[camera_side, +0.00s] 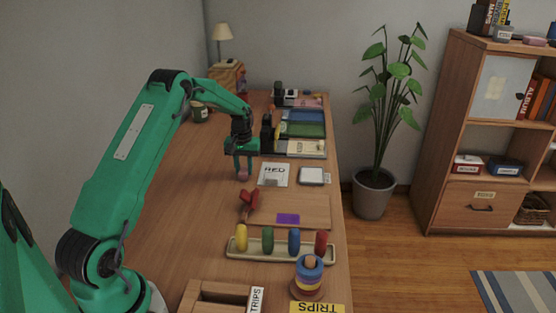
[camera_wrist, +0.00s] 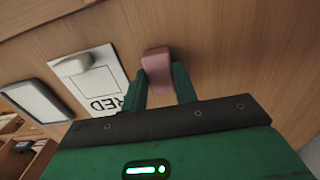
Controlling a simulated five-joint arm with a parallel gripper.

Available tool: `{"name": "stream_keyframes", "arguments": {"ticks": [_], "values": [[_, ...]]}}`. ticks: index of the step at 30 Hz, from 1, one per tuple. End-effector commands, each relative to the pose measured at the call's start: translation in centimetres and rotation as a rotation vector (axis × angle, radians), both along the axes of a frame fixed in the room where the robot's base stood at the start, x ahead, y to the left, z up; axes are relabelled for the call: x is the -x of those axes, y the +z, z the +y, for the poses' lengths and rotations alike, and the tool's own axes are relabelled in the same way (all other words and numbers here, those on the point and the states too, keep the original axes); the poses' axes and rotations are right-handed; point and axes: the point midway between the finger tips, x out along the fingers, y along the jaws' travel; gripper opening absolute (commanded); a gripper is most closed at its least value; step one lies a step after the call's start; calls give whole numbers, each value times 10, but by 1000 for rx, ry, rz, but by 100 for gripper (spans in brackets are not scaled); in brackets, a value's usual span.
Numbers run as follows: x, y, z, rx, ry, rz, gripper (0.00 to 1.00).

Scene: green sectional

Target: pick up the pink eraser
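The pink eraser (camera_wrist: 157,66) is a small block between the two green fingertips in the wrist view. It also shows as a pinkish spot (camera_side: 243,175) at the finger ends in the side view. My gripper (camera_wrist: 160,80) points down over the wooden desk. Its fingers flank the eraser closely and appear to press on both sides, with no clear gap. I cannot tell whether the eraser touches the desk.
A white card marked RED (camera_side: 273,174) lies just right of my gripper. A white-topped square pad (camera_side: 312,175) lies beyond it. A red object (camera_side: 249,200) and a tray of coloured pegs (camera_side: 280,252) are nearer. The desk left of my gripper is clear.

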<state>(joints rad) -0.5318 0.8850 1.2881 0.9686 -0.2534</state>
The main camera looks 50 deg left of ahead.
Motion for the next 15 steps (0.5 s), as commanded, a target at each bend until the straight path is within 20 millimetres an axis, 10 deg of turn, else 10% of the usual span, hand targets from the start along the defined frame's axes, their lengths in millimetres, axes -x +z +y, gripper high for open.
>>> {"name": "stream_keyframes", "arguments": {"ticks": [15], "values": [[0,9,0,-1,0,-1,6]]}}
